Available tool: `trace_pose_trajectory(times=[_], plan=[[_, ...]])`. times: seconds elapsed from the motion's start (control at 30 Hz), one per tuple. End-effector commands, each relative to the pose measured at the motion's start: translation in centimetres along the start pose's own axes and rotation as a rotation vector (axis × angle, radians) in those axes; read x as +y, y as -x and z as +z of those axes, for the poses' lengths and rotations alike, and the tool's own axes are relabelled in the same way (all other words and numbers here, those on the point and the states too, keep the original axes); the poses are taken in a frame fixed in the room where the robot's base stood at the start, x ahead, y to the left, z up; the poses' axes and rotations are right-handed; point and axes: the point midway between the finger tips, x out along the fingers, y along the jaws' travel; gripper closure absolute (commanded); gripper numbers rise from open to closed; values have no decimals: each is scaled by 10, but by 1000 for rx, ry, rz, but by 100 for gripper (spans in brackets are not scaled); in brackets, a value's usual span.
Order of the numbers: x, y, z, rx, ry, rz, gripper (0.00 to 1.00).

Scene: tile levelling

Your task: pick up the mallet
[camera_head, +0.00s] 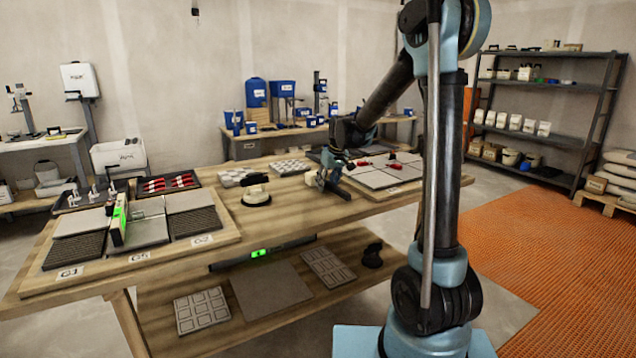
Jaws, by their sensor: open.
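I cannot tell whether the fingers touch anything.
A pale, black-topped tool (256,192) stands left of my gripper. A board with grey tiles (376,178) and red pieces lies to the right. A tile board with a green-lit level (118,222) is at left. Red-handled tools lie in a black tray (190,174).

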Motion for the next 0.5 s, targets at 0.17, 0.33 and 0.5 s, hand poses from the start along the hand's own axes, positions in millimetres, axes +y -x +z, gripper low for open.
trace_pose_trajectory(times=[0.17,0.33,0.5], plan=[[0,-2,1,0,0,0,58],[0,-3,1,0,0,0,61],[0,-3,1,0,0,0,99]])
